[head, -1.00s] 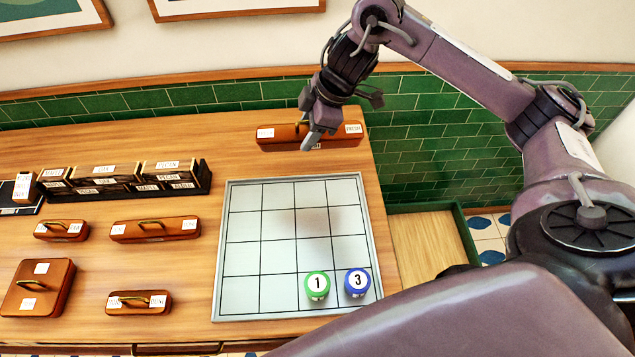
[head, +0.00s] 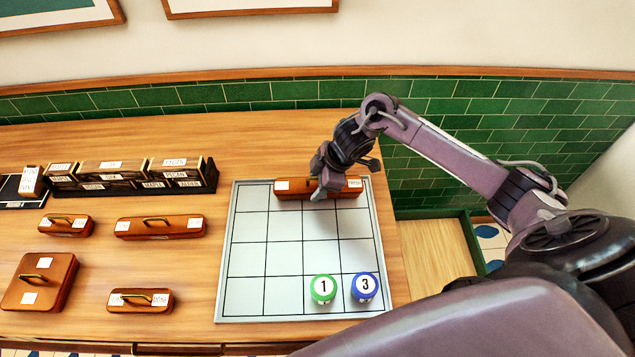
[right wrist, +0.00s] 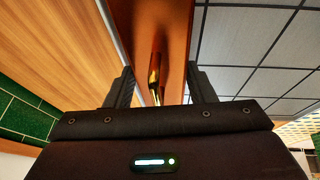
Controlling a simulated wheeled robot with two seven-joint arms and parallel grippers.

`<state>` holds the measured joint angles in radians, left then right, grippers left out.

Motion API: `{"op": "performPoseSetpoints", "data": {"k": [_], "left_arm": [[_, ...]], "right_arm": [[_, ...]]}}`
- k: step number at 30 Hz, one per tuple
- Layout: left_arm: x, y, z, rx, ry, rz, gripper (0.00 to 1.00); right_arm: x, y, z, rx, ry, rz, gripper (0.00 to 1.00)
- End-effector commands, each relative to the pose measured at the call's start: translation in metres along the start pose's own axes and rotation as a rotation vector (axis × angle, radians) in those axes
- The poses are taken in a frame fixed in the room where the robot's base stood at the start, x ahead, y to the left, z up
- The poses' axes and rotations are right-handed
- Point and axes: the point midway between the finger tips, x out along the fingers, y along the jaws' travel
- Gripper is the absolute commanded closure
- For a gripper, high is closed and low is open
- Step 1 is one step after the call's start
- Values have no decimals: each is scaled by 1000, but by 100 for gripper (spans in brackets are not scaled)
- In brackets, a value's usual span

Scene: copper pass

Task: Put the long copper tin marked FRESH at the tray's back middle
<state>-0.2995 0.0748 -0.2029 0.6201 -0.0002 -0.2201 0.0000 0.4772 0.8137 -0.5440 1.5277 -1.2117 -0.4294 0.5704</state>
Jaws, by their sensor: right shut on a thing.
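The long copper tin marked FRESH (head: 343,189) lies along the back edge of the gridded tray (head: 251,253), over its back row, in the middle and right columns. Whether the tin touches the tray is hard to tell. My left gripper is not in view.
A green token marked 1 (head: 323,288) and a blue token marked 3 (head: 364,286) stand in the tray's front row. Other copper tins (head: 160,228) and a dark rack of labelled boxes (head: 130,176) are to the left. The tray's middle rows are clear.

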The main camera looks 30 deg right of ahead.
Motion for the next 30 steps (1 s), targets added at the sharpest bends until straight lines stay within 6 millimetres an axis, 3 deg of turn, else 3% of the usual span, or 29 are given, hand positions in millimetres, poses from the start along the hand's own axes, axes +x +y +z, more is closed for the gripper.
{"op": "performPoseSetpoints", "data": {"k": [13, 14, 18, 30], "left_arm": [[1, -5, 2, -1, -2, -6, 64], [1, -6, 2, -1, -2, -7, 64], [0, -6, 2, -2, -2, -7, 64], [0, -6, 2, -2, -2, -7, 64]], "right_arm": [[9, -1, 3, -1, 2, 3, 100], [10, -1, 4, -1, 0, 1, 49], [9, -1, 4, -1, 0, 1, 31], [2, 0, 3, -3, 0, 3, 29]]}}
